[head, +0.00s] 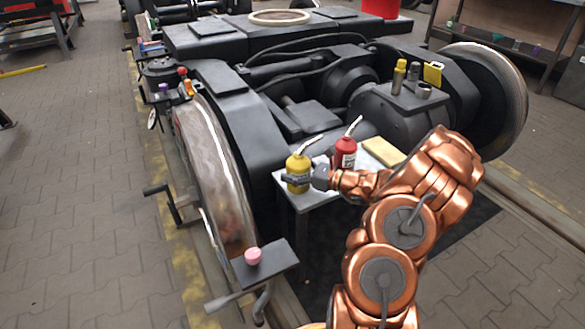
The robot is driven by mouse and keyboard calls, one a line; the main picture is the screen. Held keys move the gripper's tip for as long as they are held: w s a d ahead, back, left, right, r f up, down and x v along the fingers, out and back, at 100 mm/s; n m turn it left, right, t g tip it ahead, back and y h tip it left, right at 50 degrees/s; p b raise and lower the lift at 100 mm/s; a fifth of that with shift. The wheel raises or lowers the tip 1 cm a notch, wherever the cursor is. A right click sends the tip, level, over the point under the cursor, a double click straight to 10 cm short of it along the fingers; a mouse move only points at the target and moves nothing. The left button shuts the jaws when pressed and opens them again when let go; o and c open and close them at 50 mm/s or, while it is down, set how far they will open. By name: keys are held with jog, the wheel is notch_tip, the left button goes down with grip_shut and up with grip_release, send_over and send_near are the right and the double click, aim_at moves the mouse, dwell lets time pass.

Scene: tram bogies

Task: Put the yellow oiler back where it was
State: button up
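The yellow oiler (298,165), with a pale spout slanting up to the right, is upright at the left end of a small grey side table (312,200). My gripper (297,180) reaches it from the right, with a dark finger across the front of its lower body. The far finger is hidden, so I cannot tell whether the gripper is shut on it. I also cannot tell whether the oiler's base touches the table top. A red oiler (345,153) with a similar spout stands just behind my gripper.
A yellow cloth or pad (383,151) lies at the table's right end. The black bogie frame (230,110) and its large wheel (215,170) are close behind and left. A small plate with a pink knob (253,256) is at the front. The paved floor at left is mostly clear.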

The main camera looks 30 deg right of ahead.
jog(key=shift+r, duration=0.15)
jog(key=p+v, duration=0.3)
jog(key=v, duration=0.8)
jog(key=shift+s+d, duration=0.3)
jog(key=shift+s, duration=0.15)
